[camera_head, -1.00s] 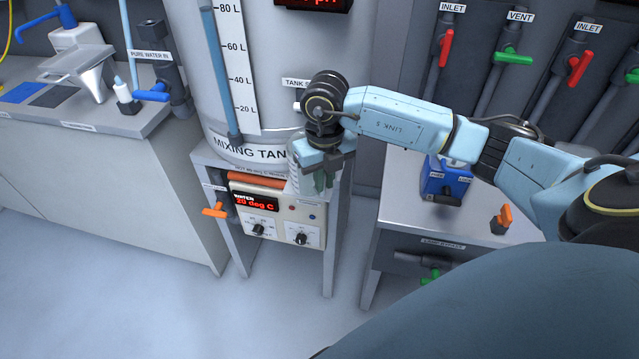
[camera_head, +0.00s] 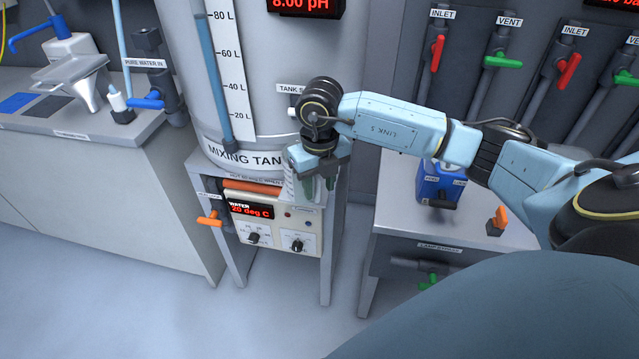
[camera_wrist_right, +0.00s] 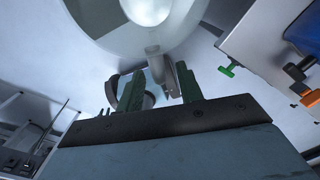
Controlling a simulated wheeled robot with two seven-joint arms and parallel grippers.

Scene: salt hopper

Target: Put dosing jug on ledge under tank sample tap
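My right gripper (camera_head: 320,183) is low in front of the mixing tank, under the sample tap label (camera_head: 291,88). Its green fingers stand apart in the right wrist view (camera_wrist_right: 160,90), with a visible gap between them. A clear, marked vessel that looks like the dosing jug (camera_head: 291,183) stands just left of the fingers, partly hidden by them. In the wrist view a large pale round shape fills the top, and a narrow handle-like part lies between the fingers. I cannot tell whether the jug's base touches the ledge. My left gripper is not in view.
The mixing tank (camera_head: 262,125) stands on a grey frame above a heater panel (camera_head: 272,222) reading 20 deg C. A side bench (camera_head: 400,215) at the right bears a blue container (camera_head: 436,183) and an orange valve (camera_head: 501,217). The left counter (camera_head: 125,125) holds a scale funnel.

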